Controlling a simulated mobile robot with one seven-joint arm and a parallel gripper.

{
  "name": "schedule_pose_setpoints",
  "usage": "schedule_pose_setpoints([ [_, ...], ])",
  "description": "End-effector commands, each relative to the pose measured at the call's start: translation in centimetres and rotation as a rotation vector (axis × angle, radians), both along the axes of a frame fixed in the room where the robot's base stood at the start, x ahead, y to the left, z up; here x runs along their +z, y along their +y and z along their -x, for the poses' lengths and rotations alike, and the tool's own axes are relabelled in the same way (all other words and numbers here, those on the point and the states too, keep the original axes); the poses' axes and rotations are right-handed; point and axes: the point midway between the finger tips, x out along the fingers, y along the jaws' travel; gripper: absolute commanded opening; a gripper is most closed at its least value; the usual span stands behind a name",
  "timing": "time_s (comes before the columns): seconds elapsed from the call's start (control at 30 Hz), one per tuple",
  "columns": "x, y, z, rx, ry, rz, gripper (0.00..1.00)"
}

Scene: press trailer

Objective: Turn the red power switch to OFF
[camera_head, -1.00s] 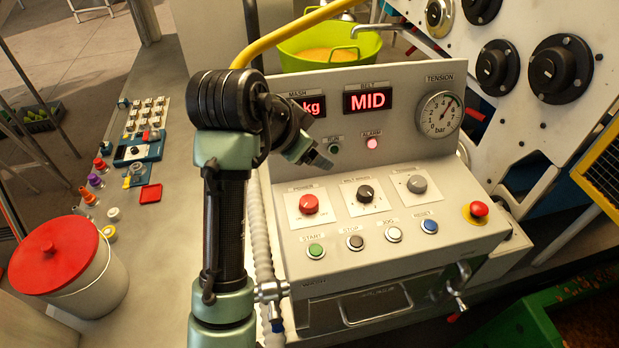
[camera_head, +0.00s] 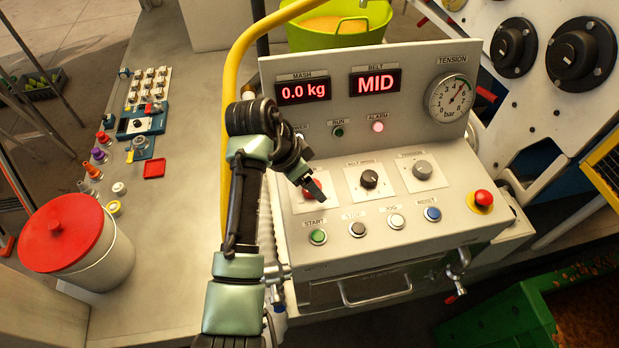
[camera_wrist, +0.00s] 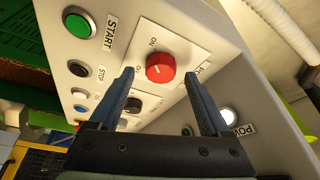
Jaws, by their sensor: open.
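The red power switch (camera_wrist: 160,67) is a round knob on a white plate (camera_wrist: 178,45) on the sloping control panel. In the wrist view ON shows beside it and the OFF lettering is partly covered by a finger; its exact setting is hard to read. My gripper (camera_wrist: 159,74) is open, with one finger on each side of the knob in that view. Contact cannot be told. In the head view my gripper (camera_head: 314,188) is right at the switch (camera_head: 307,195) and hides most of it.
The belt speed knob (camera_head: 370,178) and tension knob (camera_head: 422,169) sit to the right. Below are the green START button (camera_head: 317,237) and several other buttons. A red emergency button (camera_head: 483,198) is at the far right. The display panel (camera_head: 415,65) rises behind.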

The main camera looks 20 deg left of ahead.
Motion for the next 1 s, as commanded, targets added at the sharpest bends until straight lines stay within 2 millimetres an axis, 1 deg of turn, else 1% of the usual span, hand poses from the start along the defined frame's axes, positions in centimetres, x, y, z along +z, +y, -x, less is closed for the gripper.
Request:
schedule_pose_setpoints([
  [0.13, -0.93, -0.23, -0.29, 0.000, 0.001, -0.001, 0.81],
  [0.43, -1.11, -0.26, -0.37, -0.001, -0.001, -0.001, 0.81],
  [0.57, -1.09, -0.26, -0.37, 0.000, -0.001, -0.001, 0.58],
  [0.6, -1.08, -0.26, -0.37, 0.000, -0.001, -0.001, 0.50],
  [0.67, -1.08, -0.26, -0.37, 0.000, -0.001, -0.001, 0.40],
  [0.7, -1.07, -0.25, -0.36, 0.000, -0.001, -0.001, 0.32],
  [0.77, -1.07, -0.25, -0.36, 0.000, -0.001, -0.001, 0.22],
  [0.8, -1.06, -0.25, -0.36, 0.000, -0.001, -0.001, 0.14],
  [0.87, -1.06, -0.26, -0.37, 0.000, -0.001, -0.001, 0.04],
  [0.9, -1.06, -0.26, -0.37, 0.000, -0.001, -0.001, 0.00],
  [1.0, -1.04, -0.26, -0.37, 0.002, -0.001, -0.001, 0.00],
])
